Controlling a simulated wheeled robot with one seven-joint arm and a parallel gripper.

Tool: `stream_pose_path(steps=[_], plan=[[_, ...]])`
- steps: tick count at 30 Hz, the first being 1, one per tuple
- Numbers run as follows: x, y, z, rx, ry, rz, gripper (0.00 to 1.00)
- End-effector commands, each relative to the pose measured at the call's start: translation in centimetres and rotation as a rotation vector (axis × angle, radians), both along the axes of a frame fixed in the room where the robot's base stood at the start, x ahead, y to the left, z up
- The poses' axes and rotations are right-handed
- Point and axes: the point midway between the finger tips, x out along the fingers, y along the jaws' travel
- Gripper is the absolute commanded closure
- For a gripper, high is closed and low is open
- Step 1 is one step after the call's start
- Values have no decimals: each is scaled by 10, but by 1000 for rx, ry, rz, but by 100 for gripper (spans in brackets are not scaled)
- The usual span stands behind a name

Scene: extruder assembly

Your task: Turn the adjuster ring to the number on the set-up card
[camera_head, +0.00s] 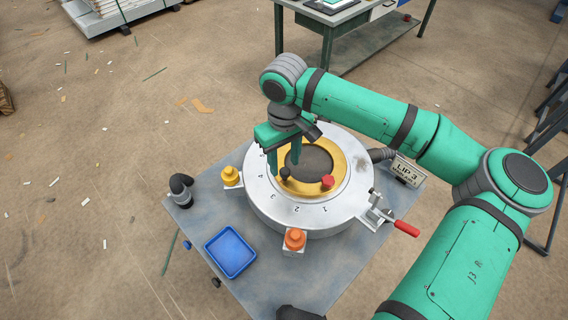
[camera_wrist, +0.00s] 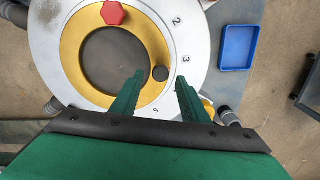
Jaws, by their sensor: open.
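The gold adjuster ring (camera_head: 357,173) lies in a silver round body (camera_head: 300,220) with numbers on its rim. It also shows in the wrist view (camera_wrist: 73,55). A red hexagonal knob (camera_head: 328,182) sits on the ring near the 1. A black round knob (camera_head: 285,174) stands on the ring toward the 3 and 4. My gripper (camera_head: 284,170) is open above the ring's left side. In the wrist view the black knob (camera_wrist: 160,73) appears between the fingertips, apart from both. Contact cannot be told. The set-up card (camera_head: 408,170) reads "LIP 3" and stands right of the body.
A red-handled clamp (camera_head: 405,228) juts from the body's right side. An orange knob (camera_head: 295,239) and a yellow knob (camera_head: 231,176) stand around it. A blue tray (camera_head: 230,252) lies front left on the grey table. A workbench (camera_head: 375,45) stands behind.

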Motion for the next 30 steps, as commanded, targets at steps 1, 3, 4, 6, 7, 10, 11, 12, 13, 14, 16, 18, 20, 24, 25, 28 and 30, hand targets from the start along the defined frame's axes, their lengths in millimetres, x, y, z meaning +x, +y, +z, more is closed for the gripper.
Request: stream_pose_path(steps=[1, 3, 4, 6, 7, 10, 11, 12, 13, 14, 16, 18, 20, 24, 25, 28, 30], plan=[[0, 0, -6, -1, 1, 1, 59], [0, 1, -12, 0, 1, 1, 59], [0, 1, -14, 0, 1, 2, 59], [0, 1, -17, 1, 1, 2, 59], [0, 1, -18, 0, 0, 2, 59], [0, 1, -20, 0, 0, 2, 59], [0, 1, -20, 0, 0, 2, 59], [0, 1, -20, 0, 0, 2, 59], [0, 1, -20, 0, 0, 2, 59], [0, 1, -20, 0, 0, 2, 59], [0, 1, -20, 0, 0, 2, 61], [0, 1, -20, 0, 0, 2, 78], [0, 1, -20, 0, 0, 2, 92], [0, 1, -20, 1, 1, 2, 100], [0, 1, -20, 1, 1, 3, 100], [-1, 4, -20, 2, 1, 14, 100], [-1, 8, -20, 3, 1, 32, 100]])
